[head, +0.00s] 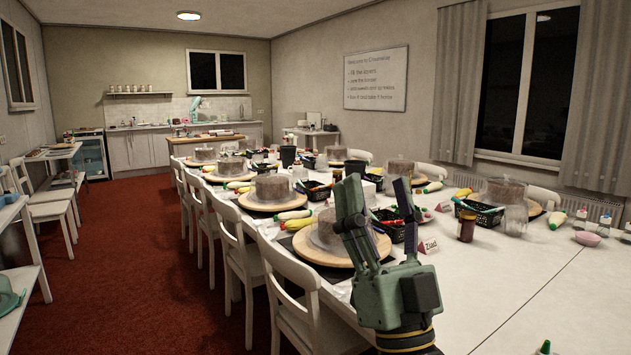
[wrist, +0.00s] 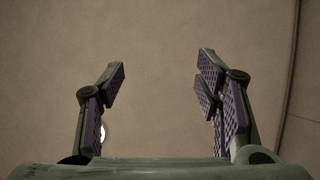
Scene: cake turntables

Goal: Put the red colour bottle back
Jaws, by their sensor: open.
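My gripper (head: 376,190) is raised over the near part of the long white table, fingers pointing up, open and empty. In the wrist view its two fingers (wrist: 163,66) stand wide apart with nothing between them. I cannot make out a red colour bottle for certain. Small bottles with coloured caps (head: 580,217) stand at the table's far right edge, too small to tell their colours surely. A green-tipped bottle (head: 544,347) shows at the bottom edge. A dark red-brown jar (head: 466,226) stands right of my gripper.
The white table (head: 530,285) is clear at its near right. Cakes on wooden turntables (head: 325,254), black baskets (head: 480,214) and piping bags (head: 555,219) crowd the rest. White chairs (head: 300,300) line the left side.

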